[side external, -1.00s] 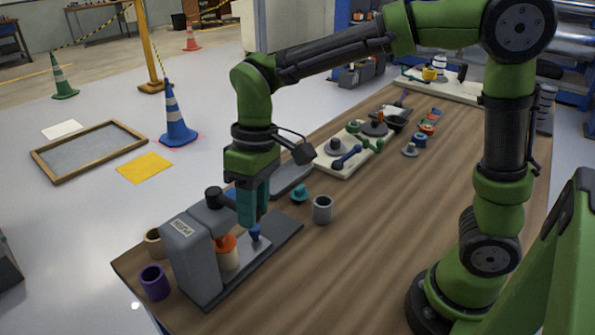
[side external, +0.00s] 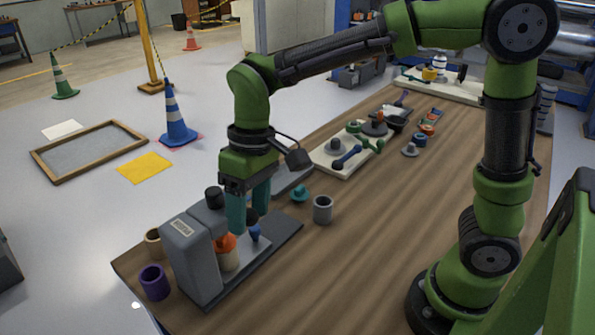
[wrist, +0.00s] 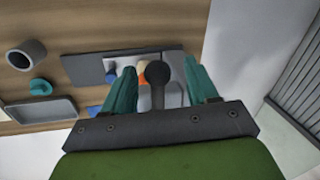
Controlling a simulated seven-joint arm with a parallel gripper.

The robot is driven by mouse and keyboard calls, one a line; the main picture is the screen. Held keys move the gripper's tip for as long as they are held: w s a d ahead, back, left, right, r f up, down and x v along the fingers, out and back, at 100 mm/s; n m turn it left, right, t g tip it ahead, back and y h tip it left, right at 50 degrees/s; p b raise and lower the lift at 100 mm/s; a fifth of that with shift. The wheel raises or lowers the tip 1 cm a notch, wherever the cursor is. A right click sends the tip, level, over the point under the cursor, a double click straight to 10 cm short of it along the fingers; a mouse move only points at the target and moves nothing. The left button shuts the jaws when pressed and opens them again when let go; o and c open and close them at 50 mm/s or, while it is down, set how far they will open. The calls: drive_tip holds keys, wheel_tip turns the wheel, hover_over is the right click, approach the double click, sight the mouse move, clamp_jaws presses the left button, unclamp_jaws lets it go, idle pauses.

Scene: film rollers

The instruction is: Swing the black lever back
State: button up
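The black lever ends in a round black knob (wrist: 157,73) on a short stem, seen between my fingers in the wrist view. My gripper (side external: 249,214) has two teal fingers pointing down, spread apart. In the wrist view the fingers (wrist: 160,85) stand on either side of the knob with gaps, so it is not gripped. The lever's lower end is hidden.
A grey cup (side external: 322,209), teal part (side external: 299,193) and purple cup (side external: 154,282) are nearby.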

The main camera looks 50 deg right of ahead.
drive_tip(key=d+r, duration=0.3)
drive_tip(key=r, duration=1.3)
drive_tip(key=shift+w+d+r, duration=0.15)
drive_tip(key=shift+w+r, duration=0.15)
drive_tip(key=s+d+f+m+t, duration=0.6)
drive_tip(key=s+d+f+t, duration=0.1)
drive_tip(key=s+d+f, duration=0.3)
drive_tip(key=shift+d+f+t, duration=0.3)
drive_tip(key=shift+d+f, duration=0.35)
drive_tip(key=shift+f, duration=0.25)
